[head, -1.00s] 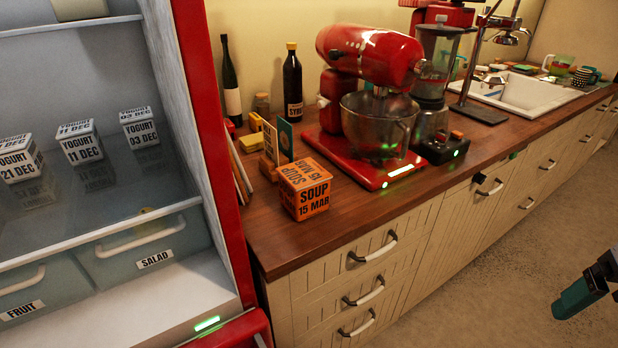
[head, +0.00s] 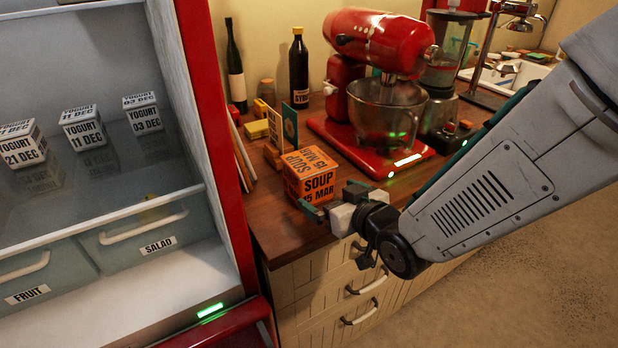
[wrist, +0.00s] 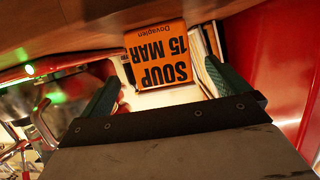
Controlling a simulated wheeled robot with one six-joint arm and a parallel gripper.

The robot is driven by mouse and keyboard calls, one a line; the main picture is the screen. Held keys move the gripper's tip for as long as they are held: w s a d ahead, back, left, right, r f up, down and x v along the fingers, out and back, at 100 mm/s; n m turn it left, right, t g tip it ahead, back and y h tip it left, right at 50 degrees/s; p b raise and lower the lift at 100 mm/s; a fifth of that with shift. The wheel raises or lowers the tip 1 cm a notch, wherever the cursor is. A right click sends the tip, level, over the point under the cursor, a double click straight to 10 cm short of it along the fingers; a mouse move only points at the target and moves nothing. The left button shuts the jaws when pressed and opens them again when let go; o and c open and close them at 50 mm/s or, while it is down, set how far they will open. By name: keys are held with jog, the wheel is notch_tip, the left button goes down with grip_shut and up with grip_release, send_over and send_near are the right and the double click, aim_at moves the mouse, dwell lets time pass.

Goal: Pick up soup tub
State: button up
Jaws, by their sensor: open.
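The soup tub (head: 312,176) is an orange cube with black lettering reading SOUP 15 MAR. It stands on the wooden counter near its front edge, left of the red mixer. My gripper (head: 330,207) is at the tub's front side, in front of its lower part, with the arm reaching in from the right. In the wrist view the tub (wrist: 158,55) appears upside down, ahead of and between the two green fingers (wrist: 166,92). The fingers are apart with nothing held. Whether a finger touches the tub cannot be told.
The red mixer (head: 375,50) with its steel bowl stands right of the tub. Books (head: 242,150) and small boxes stand behind and left. The open fridge (head: 215,130) with yogurt tubs (head: 83,127) borders the counter's left end. Dark bottles (head: 299,75) stand at the back.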

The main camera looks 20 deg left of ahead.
aim_at(320, 186)
jog(key=x, duration=0.7)
jog(key=shift+w+a, duration=0.2)
jog(key=shift+a, duration=0.1)
jog(key=c, duration=1.5)
jog(key=shift+o, duration=0.2)
jog(key=shift+r, duration=0.15)
